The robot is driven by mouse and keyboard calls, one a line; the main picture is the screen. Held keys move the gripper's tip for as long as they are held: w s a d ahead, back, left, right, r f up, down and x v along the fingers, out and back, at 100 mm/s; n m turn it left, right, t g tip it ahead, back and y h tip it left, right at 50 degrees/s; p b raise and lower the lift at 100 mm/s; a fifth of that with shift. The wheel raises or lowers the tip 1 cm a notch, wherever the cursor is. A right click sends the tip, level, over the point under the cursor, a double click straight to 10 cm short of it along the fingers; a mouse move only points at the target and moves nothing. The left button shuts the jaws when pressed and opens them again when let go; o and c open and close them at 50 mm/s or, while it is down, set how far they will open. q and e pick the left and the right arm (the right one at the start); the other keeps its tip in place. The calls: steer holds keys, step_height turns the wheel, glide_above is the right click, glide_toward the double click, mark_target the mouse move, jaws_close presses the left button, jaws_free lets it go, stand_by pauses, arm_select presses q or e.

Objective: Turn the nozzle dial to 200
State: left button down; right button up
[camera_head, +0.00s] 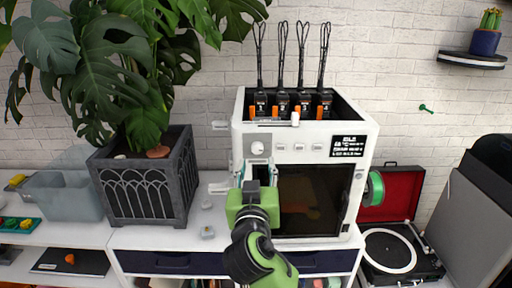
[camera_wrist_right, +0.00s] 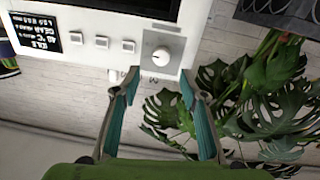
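The nozzle dial (camera_head: 257,148) is a small round white knob on the upper left of the white printer's (camera_head: 360,130) front panel. In the right wrist view the dial (camera_wrist_right: 161,53) sits on a grey square plate, with a small dark mark on it; its scale is too small to read. My right gripper (camera_head: 257,168) is just below and in front of the dial. In the right wrist view its fingers are open and apart, with the dial beyond the gap between the tips (camera_wrist_right: 160,76). Nothing is between them. My left gripper is not in view.
Small buttons (camera_head: 299,147) and a dark display (camera_head: 347,146) are right of the dial. A grey planter (camera_head: 147,205) with a large plant stands to the left. A red record player case (camera_head: 391,195) is at the right. Small grey pieces (camera_head: 207,233) lie on the white top.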

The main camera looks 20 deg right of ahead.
mark_target(257, 150)
steer(key=p+x, duration=0.2)
steer(key=x, duration=0.5)
steer(key=shift+w, duration=0.35)
steer(key=shift+f, duration=0.1)
steer(key=c, duration=1.1)
